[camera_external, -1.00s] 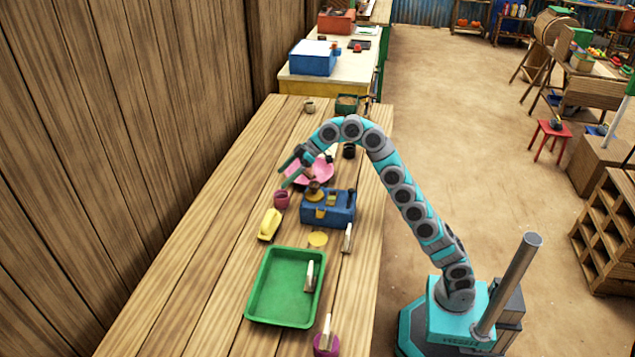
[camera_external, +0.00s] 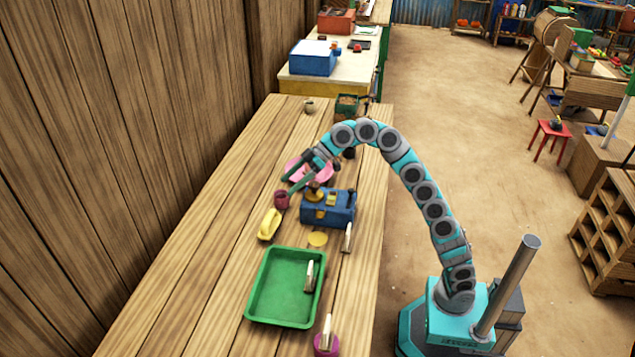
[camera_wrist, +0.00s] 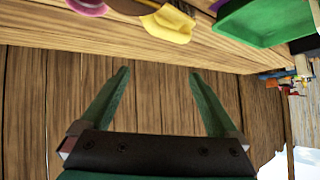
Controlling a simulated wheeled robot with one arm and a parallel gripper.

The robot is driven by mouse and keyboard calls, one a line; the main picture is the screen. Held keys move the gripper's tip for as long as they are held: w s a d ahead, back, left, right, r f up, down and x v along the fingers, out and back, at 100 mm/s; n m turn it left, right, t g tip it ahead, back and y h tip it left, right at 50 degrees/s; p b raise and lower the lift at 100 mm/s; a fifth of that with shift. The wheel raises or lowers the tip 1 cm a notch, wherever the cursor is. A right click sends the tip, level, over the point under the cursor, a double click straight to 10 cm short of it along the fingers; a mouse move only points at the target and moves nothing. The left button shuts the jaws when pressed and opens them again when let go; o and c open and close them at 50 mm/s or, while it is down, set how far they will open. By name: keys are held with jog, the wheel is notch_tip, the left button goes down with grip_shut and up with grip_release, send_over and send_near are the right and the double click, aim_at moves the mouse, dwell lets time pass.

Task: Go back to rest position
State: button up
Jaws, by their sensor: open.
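My gripper (camera_external: 290,184) is raised over the wooden table, near the pink plate (camera_external: 296,168) and the blue balance box (camera_external: 340,212). In the wrist view my gripper (camera_wrist: 158,72) has its two green fingers spread wide with nothing between them. The wooden table (camera_external: 210,270) carries the objects below. In the wrist view the wooden wall planks fill the space beyond the fingers, and the yellow object (camera_wrist: 168,24) shows at the top edge. My arm partly hides the plate and a dark cup behind it.
A maroon cup (camera_external: 281,199), the yellow object (camera_external: 269,225) and a green tray (camera_external: 262,300) stand on the table. A magenta cup (camera_external: 326,346) stands at the front. The wooden wall (camera_external: 120,120) runs along the left. The floor (camera_external: 470,150) right of my arm is open.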

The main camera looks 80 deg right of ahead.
jog(key=s+a+r+y+b, duration=0.2)
jog(key=s+a+y+b, duration=0.15)
jog(key=s+a, duration=1.25)
jog(key=s+a+f+m+y+b, duration=0.15)
jog(key=s+f, duration=0.25)
jog(key=s, duration=0.5)
jog(key=s+a+f+y, duration=0.15)
jog(key=s+f, duration=0.25)
jog(key=s, duration=0.5)
jog(key=s+d+f+m+g+h+p, duration=0.15)
jog(key=d+f+h, duration=0.3)
jog(key=f, duration=0.65)
jog(key=s+d+f+g+h+p, duration=0.25)
jog(key=d+f, duration=0.35)
jog(key=f, duration=0.6)
jog(key=s+d+f+m+g+h+p, duration=0.1)
jog(key=s+d+f+g+h, duration=0.1)
jog(key=d, duration=0.5)
jog(key=s+d+f+g+h+p, duration=0.1)
jog(key=s+d+f+g+h, duration=0.2)
jog(key=s+d+f, duration=0.3)
jog(key=shift+s+d+f+m+g+p, duration=0.4)
jog(key=shift+s+d+g, duration=0.15)
jog(key=shift+s, duration=0.55)
